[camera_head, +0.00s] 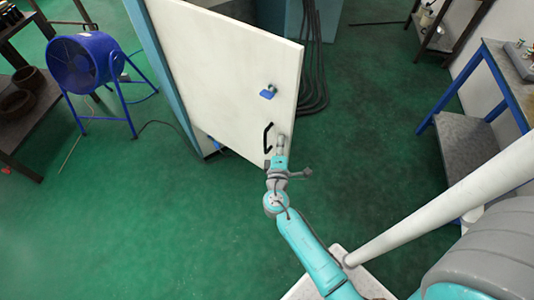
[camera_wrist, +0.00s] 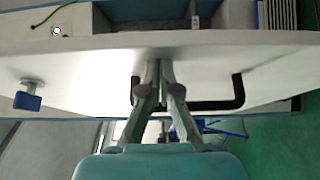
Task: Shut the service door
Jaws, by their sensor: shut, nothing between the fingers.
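The service door (camera_head: 225,70) is a large white panel that stands open, swung out from a teal cabinet (camera_head: 165,75). A black bar handle (camera_head: 267,138) is on its face near the free edge, with a blue latch-like part (camera_head: 268,92) above it. My gripper (camera_head: 281,140) is shut and empty, its tips at the door face just right of the handle. In the wrist view the closed fingers (camera_wrist: 160,65) point at the white door (camera_wrist: 75,65) and partly cover the handle (camera_wrist: 225,104). I cannot tell whether the tips touch the door.
A blue drum fan (camera_head: 77,62) stands on the green floor at the left, beside a dark shelf (camera_head: 25,110). Dark cables (camera_head: 314,70) hang behind the door's free edge. A blue-legged workbench (camera_head: 500,85) is at the right. The floor left of the arm is clear.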

